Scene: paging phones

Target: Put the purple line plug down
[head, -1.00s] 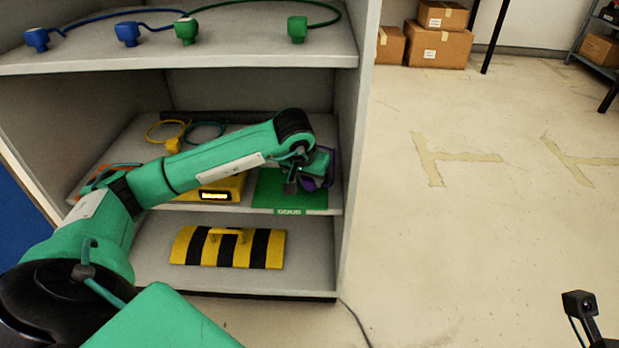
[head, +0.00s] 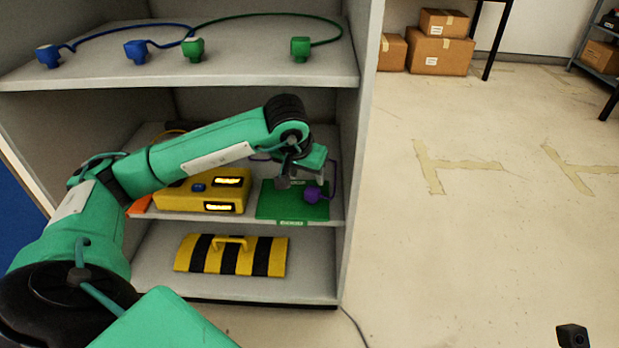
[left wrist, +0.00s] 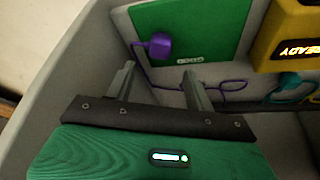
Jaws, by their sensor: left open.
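The purple line plug (head: 312,194) lies on the green mat (head: 265,209) on the middle shelf, with its purple cord running behind it. In the left wrist view the plug (left wrist: 158,46) rests on the mat (left wrist: 205,22) near its edge, clear of my fingers. My left gripper (head: 305,182) is just above the mat, beside the plug in the head view. In the left wrist view my left gripper (left wrist: 160,82) has its two fingers apart with nothing held between them. My right gripper is not in view.
A yellow box (head: 200,190) with lit displays stands left of the mat. The cabinet's right wall (head: 356,150) is close to my gripper. Blue plugs (head: 136,50) and green plugs (head: 300,48) lie on the top shelf. A striped yellow-black block (head: 231,256) sits on the bottom shelf.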

